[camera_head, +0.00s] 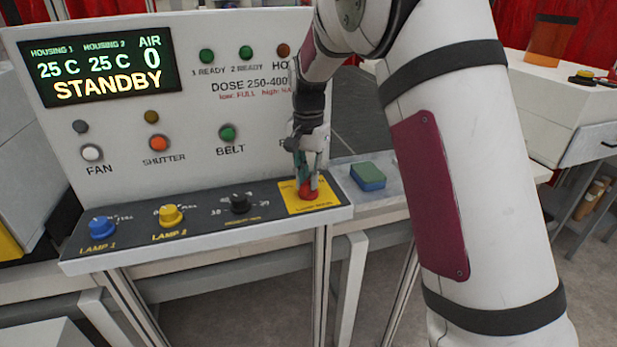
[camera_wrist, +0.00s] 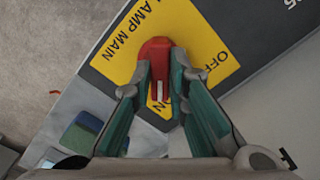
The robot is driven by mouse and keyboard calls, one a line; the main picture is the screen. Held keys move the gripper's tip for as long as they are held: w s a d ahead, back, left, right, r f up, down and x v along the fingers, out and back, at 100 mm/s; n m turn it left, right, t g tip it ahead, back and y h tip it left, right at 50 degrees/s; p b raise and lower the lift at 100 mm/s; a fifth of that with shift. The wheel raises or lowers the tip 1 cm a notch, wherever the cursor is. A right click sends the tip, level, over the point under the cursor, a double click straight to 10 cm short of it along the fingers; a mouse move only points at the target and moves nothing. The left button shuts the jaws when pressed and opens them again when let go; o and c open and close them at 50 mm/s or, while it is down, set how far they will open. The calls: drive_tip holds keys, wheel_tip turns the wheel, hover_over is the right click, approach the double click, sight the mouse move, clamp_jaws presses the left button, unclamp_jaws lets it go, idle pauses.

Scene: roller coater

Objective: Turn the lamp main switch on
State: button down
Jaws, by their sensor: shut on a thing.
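The lamp main switch (camera_head: 308,192) is a red rotary knob on a yellow plate (camera_head: 331,201) at the right end of the dark panel ledge. In the wrist view the red knob (camera_wrist: 155,50) sits on the yellow plate (camera_wrist: 197,30), which reads "LAMP MAIN" and "OFF". My gripper (camera_head: 307,188) points down onto the knob from above. Its two fingers (camera_wrist: 160,85) are closed on the knob, one on each side. A white mark shows on the knob between the fingers.
The display (camera_head: 97,67) reads STANDBY. A blue LAMP 1 knob (camera_head: 102,227), a yellow knob (camera_head: 171,215) and a black knob (camera_head: 239,203) stand left along the ledge. A green and blue block (camera_head: 368,176) lies right of the ledge. My arm covers the right side.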

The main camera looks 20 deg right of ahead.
sight(309, 181)
drive_tip(key=c, duration=1.6)
unclamp_jaws()
drive_tip(key=shift+o, duration=0.2)
wheel_tip(309, 181, up, 12)
